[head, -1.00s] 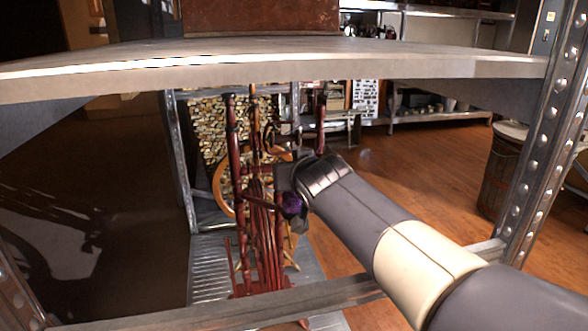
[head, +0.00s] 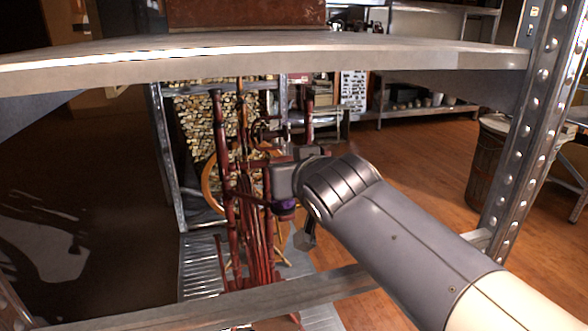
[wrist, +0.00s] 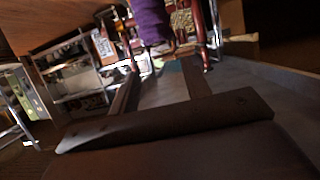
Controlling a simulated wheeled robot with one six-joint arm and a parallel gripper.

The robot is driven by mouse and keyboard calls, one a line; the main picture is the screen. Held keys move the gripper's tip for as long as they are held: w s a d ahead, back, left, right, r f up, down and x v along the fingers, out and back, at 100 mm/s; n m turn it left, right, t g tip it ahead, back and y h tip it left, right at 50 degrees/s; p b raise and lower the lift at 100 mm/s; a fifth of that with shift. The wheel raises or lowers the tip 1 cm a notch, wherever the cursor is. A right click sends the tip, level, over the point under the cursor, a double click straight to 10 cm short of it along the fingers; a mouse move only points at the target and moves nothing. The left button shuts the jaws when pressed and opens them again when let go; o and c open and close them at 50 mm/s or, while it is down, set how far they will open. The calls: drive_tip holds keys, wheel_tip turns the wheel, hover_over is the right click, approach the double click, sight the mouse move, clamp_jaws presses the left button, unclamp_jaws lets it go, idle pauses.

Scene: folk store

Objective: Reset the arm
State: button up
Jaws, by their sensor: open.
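My arm (head: 400,240) reaches from the lower right across the opening under a shelf board in the head view. Its wrist is in front of a dark red wooden spinning wheel (head: 222,170). My gripper (wrist: 162,68) shows in the wrist view with two fingers apart and nothing between them. A purple bundle (wrist: 150,20) is beyond the fingertips there; a bit of it shows below the wrist in the head view (head: 285,204). Whether the gripper touches the wheel, I cannot tell.
The shelf board (head: 260,65) spans above my arm, with a metal upright (head: 535,130) at right and a lower rail (head: 240,298) in front. A barrel (head: 487,165) stands at right. Wooden floor (head: 400,160) is open behind.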

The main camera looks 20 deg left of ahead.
drive_tip(key=x, duration=1)
drive_tip(key=shift+w+a, duration=0.15)
drive_tip(key=shift+w, duration=0.2)
drive_tip(key=shift+r+p, duration=0.2)
drive_tip(key=shift+p, duration=0.2)
drive_tip(key=shift+f, duration=0.2)
